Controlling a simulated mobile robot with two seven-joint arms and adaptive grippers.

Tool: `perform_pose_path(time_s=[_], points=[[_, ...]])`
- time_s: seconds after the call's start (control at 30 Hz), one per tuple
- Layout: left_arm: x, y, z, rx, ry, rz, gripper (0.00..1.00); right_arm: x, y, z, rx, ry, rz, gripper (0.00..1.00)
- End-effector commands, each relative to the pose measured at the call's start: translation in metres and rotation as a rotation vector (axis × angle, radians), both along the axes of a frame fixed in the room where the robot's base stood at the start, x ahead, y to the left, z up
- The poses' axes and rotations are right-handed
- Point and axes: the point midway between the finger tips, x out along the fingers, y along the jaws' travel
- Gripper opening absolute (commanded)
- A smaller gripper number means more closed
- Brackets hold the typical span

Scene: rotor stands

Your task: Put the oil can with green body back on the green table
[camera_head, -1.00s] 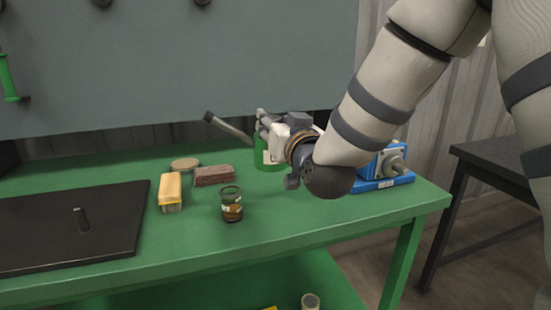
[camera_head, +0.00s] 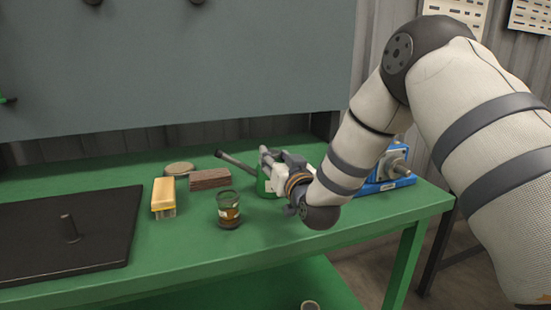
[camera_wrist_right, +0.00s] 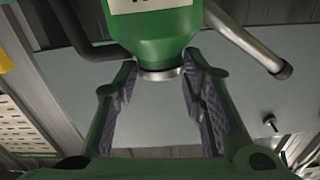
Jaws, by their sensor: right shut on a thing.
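The oil can (camera_head: 263,187) has a green body with a pale label and a long grey spout that points up and left in the head view. My right gripper (camera_head: 270,163) is shut on it; its fingers and wrist hide much of the can. In the right wrist view the green body (camera_wrist_right: 153,42) lies at the far end of the fingers, with a metal ring (camera_wrist_right: 160,74) between them and the spout at upper right. The can is low over the right part of the green table (camera_head: 200,254), or on it; I cannot tell whether it touches. My left gripper is out of view.
A glass jar (camera_head: 229,209), a brown block (camera_head: 210,179), a yellow brush (camera_head: 164,195) and a round tin (camera_head: 179,168) stand left of the can. A black plate with a peg (camera_head: 70,228) lies further left. A blue machine (camera_head: 388,178) stands to the right.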

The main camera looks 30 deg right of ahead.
Motion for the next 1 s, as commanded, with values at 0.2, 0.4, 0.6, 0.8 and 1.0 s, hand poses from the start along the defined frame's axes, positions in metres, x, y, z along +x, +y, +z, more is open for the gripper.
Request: perform_pose_path(time_s=[0.2, 0.4, 0.6, 0.8, 1.0], points=[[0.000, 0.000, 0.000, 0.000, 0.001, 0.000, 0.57, 0.000, 0.000, -0.002, 0.000, 0.000, 0.001, 0.58], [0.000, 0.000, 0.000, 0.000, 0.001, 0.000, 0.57, 0.000, 0.000, -0.002, 0.000, 0.000, 0.000, 0.58], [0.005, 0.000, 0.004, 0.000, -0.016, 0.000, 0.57, -0.013, 0.004, 0.004, 0.000, 0.000, 0.001, 0.58], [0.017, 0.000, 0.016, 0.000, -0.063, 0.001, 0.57, -0.067, 0.017, 0.007, 0.001, -0.006, 0.001, 0.58], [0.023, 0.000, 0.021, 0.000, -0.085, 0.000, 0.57, -0.107, 0.027, 0.002, -0.001, -0.002, 0.001, 0.58]])
